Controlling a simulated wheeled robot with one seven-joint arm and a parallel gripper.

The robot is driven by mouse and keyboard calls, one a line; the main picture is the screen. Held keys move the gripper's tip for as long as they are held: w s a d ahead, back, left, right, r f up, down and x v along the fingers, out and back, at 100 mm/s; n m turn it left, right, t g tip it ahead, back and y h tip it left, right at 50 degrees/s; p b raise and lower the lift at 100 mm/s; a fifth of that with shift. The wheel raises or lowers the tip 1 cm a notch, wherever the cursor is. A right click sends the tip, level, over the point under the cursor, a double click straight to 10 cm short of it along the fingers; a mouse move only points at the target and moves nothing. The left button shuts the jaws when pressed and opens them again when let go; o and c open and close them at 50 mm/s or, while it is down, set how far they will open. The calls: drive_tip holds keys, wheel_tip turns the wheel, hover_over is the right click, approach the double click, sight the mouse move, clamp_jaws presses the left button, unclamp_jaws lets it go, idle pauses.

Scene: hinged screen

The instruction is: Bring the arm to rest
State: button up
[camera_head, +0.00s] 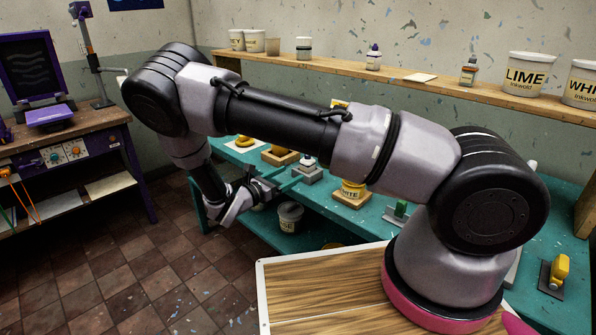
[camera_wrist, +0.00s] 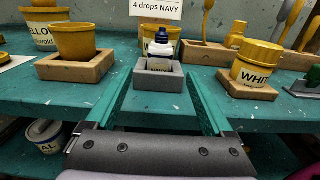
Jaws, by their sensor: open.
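My arm reaches left from its pink-ringed base and bends down at the far left in the head view. My gripper (camera_head: 283,182) is at its end, by the front edge of the teal bench (camera_head: 340,215). In the wrist view its two teal fingers (camera_wrist: 160,72) are spread apart with nothing gripped between them. A small white bottle with a dark blue cap (camera_wrist: 160,48) stands upright in a grey holder (camera_wrist: 158,82), in line with the gap and seemingly just beyond the fingertips. Whether the fingers touch the holder is unclear.
A "4 drops NAVY" card (camera_wrist: 157,9) stands behind the bottle. A yellow pot in a wooden tray (camera_wrist: 75,66) is on the left, a yellow-lidded WHITE jar (camera_wrist: 255,62) on the right. Tubs stand on the lower shelf. Tiled floor (camera_head: 120,260) is clear on the left.

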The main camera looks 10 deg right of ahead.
drive_tip(key=s+d+r+m+g+y, duration=0.4)
drive_tip(key=d+r+m+g, duration=0.15)
drive_tip(key=r+m, duration=0.3)
drive_tip(key=s+d+r+m+g+y, duration=0.4)
drive_tip(key=s+d+r+m+g, duration=0.15)
drive_tip(key=r+m, duration=0.35)
drive_tip(key=s+d+r+m+t+y, duration=0.1)
drive_tip(key=s+r+m+t+y, duration=0.2)
drive_tip(key=s+r+m, duration=0.3)
drive_tip(key=s+d+r+m+t+y, duration=0.1)
drive_tip(key=s+r+m+t+y, duration=0.3)
drive_tip(key=r, duration=1.2)
drive_tip(key=shift+s+d+r+m+t+y, duration=0.25)
drive_tip(key=shift+s+m+y, duration=0.65)
drive_tip(key=shift+s, duration=1.5)
drive_tip(key=shift+f, duration=0.1)
